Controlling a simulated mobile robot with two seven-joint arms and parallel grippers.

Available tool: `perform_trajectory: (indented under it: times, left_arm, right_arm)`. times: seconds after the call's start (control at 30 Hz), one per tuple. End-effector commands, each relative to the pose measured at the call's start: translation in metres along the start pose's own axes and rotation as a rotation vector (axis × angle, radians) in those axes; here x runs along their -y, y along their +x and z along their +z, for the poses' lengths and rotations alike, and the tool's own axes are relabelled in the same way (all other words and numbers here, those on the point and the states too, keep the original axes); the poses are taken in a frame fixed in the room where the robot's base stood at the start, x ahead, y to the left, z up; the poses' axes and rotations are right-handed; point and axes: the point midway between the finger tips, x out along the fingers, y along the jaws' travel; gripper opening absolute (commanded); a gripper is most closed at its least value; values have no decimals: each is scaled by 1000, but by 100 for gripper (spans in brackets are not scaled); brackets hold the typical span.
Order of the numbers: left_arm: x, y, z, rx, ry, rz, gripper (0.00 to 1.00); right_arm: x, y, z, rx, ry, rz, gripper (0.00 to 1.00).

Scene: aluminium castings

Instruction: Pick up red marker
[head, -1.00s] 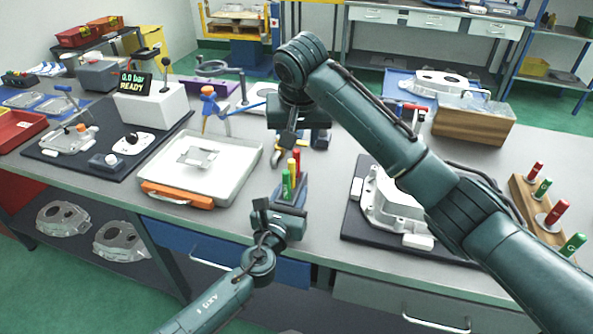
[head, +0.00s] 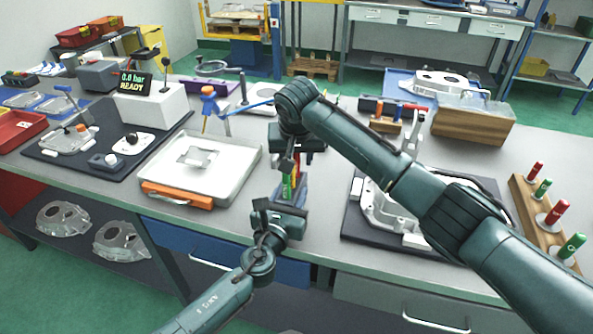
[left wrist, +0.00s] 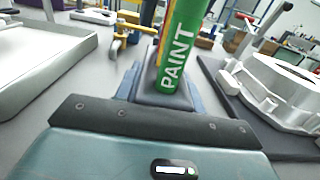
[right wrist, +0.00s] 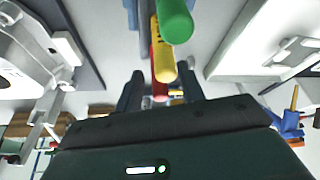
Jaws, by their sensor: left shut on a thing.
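The red marker (head: 297,162) stands with a yellow marker (right wrist: 163,62) and a green marker (head: 287,186) in a small dark holder (left wrist: 165,97). My left gripper (head: 279,208) is shut on what looks like this holder, in front of the markers; the green PAINT marker (left wrist: 182,50) hides most of the others in the left wrist view. My right gripper (head: 289,160) is just above the marker tops. In the right wrist view its two fingers (right wrist: 161,92) are apart, with the red marker (right wrist: 158,84) between or just beyond them; contact cannot be told.
A white tray (head: 225,178) with an orange handle lies to the left. A casting on a dark mat (head: 352,222) is to the right, partly behind my right arm. A wooden rack (head: 525,200) of red and green markers stands at far right.

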Motion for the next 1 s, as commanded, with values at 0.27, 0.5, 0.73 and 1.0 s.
perform_trajectory:
  times: [0.27,0.5,0.73,1.0]
  left_arm:
    - [0,0,0,-1,0,0,14]
    - [0,0,0,-1,0,0,14]
    - [0,0,0,-1,0,0,14]
    - [0,0,0,-1,0,0,14]
  right_arm:
    - [0,0,0,0,0,0,16]
    - [0,0,0,0,0,0,0]
    - [0,-1,0,-1,0,0,0]
    - [1,-30,-13,-5,-1,-3,0]
